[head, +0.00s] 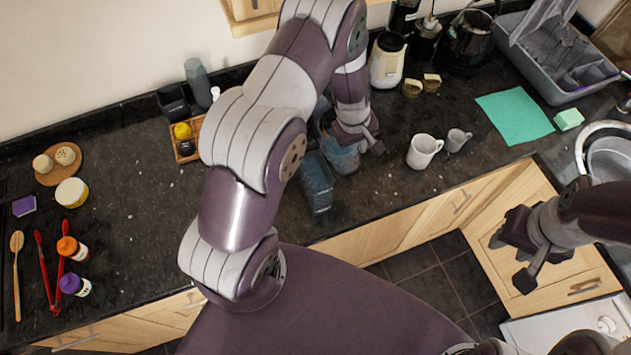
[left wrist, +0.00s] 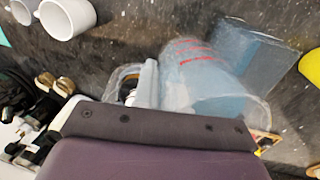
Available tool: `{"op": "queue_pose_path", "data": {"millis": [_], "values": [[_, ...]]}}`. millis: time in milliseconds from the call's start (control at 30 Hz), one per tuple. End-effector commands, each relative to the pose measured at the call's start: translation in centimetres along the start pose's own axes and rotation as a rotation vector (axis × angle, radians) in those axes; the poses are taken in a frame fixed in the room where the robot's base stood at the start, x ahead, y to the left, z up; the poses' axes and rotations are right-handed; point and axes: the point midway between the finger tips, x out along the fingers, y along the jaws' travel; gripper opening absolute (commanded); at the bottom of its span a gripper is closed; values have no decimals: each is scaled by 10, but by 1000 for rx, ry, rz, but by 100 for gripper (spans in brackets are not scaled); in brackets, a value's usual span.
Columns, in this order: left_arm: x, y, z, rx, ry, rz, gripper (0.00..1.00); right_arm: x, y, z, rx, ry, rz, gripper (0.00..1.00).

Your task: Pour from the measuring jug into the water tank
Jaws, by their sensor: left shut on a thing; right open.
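The clear measuring jug (head: 343,156) is partly hidden behind my left arm in the head view. In the left wrist view the jug (left wrist: 208,78) shows red marks on its side and a handle at its left. My left gripper (head: 362,143) is shut on the jug at its handle side. The water tank (head: 317,186) is a clear bluish box close beside the jug, near the counter's front edge. The tank (left wrist: 258,62) also shows just past the jug in the left wrist view. I cannot tell the jug's exact tilt. My right gripper (head: 511,260) is open and empty, in front of the counter.
A white mug (head: 423,152) and a grey cup (head: 457,140) stand right of the jug. A wooden tray (head: 186,155) with small jars lies to the left. A green cloth (head: 514,115), a dish rack (head: 560,60) and the sink (head: 610,158) are farther right.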

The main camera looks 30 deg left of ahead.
Motion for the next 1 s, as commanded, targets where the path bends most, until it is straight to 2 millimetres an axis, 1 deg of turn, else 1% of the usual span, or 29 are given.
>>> {"op": "queue_pose_path", "data": {"millis": [1000], "values": [[4, -1, 3, 1, 8, 37, 0, 31, 0, 4, 0, 0, 0, 43]]}}
